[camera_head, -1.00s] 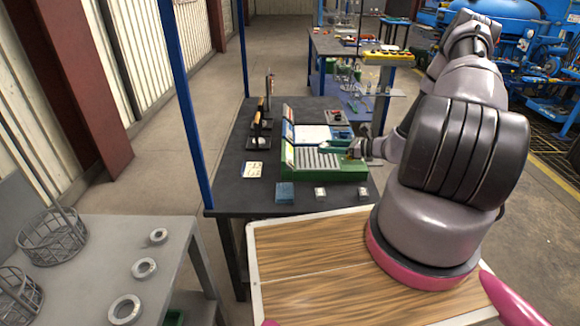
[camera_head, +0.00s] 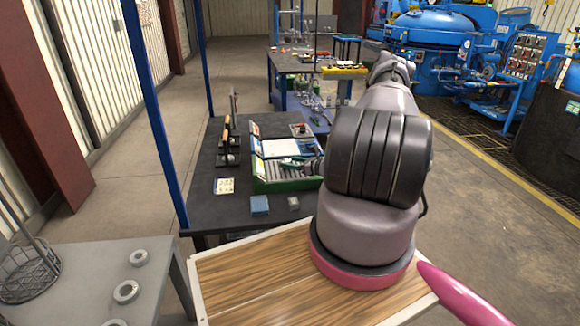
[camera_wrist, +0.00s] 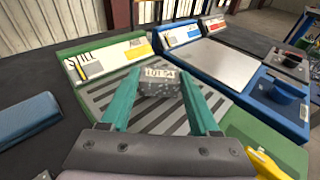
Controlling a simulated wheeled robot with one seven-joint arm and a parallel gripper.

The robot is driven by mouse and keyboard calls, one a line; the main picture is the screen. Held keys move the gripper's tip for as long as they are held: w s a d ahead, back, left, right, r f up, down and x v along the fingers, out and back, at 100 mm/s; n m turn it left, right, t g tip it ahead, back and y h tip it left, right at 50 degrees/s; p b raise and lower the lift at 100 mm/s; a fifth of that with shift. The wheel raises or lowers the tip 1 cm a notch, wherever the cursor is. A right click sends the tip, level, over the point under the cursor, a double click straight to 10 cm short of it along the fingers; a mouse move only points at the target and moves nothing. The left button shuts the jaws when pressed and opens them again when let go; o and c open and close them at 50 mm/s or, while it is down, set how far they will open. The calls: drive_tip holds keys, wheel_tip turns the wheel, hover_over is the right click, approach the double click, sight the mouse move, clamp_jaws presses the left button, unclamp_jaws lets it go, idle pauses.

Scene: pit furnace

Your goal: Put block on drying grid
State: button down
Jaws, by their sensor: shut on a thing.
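The grey block (camera_wrist: 162,83), with raised or stamped characters on its top edge, is gripped between the teal fingers of my gripper (camera_wrist: 160,77) in the wrist view. The drying grid (camera_wrist: 95,98) is a slatted grey surface in a green frame, and the block is in front of its slats; the gap under the block cannot be told. In the head view the grid's green tray (camera_head: 283,186) stands on the dark table, and my gripper (camera_head: 296,162) is over it, partly hidden by my arm.
A blue block (camera_head: 260,205) and a small grey block (camera_head: 293,203) lie in front of the tray. A blue tray (camera_wrist: 222,66) adjoins the grid, with a yellow item (camera_wrist: 268,163) at lower right. A grey table (camera_head: 100,285) with rings stands at left.

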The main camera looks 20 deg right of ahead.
drive_tip(key=shift+f, duration=0.65)
drive_tip(key=shift+f, duration=0.15)
drive_tip(key=shift+c, duration=0.6)
unclamp_jaws()
